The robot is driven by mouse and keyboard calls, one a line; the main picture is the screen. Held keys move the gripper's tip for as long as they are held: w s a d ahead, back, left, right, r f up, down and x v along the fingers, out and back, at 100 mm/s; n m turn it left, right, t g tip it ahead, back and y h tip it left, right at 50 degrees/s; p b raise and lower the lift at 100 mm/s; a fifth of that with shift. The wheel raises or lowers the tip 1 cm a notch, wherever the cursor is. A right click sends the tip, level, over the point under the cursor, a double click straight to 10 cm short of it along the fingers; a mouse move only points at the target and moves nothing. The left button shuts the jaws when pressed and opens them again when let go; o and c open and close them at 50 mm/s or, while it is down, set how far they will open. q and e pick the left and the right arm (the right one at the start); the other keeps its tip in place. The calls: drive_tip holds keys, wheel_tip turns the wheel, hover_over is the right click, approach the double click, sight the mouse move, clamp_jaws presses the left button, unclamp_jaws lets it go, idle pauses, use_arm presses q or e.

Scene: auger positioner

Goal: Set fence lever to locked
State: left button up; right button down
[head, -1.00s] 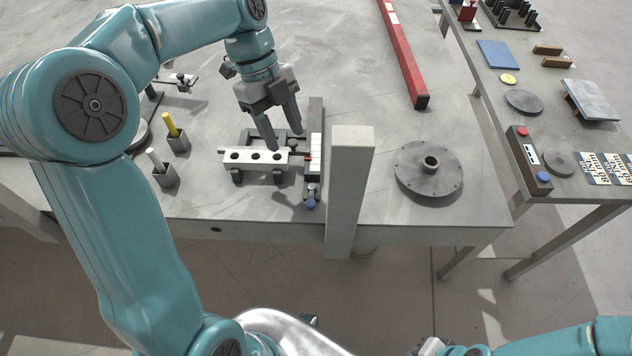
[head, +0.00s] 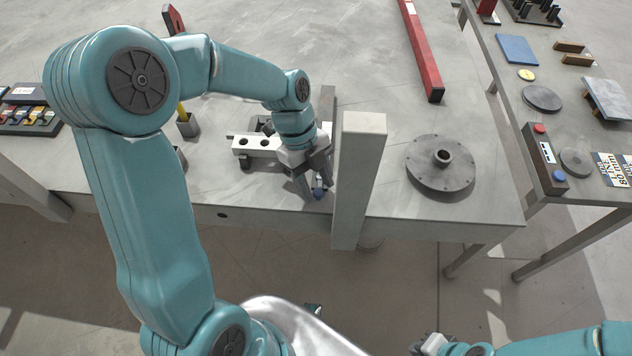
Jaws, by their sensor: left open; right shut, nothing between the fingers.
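The gripper hides most of the lever's base and the rail's near part. A white bar with dark holes (head: 243,146) lies left of the gripper, partly covered. My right gripper (head: 428,346) is at the bottom edge, shut and empty, away from the table.
A grey upright post (head: 358,185) stands close to the right of the lever. A round flanged disc (head: 440,165) lies further right on the table. A red beam (head: 421,50) lies behind. Small grey holders (head: 188,126) stand left. A side table with a control box (head: 543,160) is at right.

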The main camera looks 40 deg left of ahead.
use_arm(q)
drive_tip(key=shift+s+f, duration=0.15)
drive_tip(key=shift+f, duration=0.05)
drive_tip(key=shift+c, duration=0.3)
clamp_jaws()
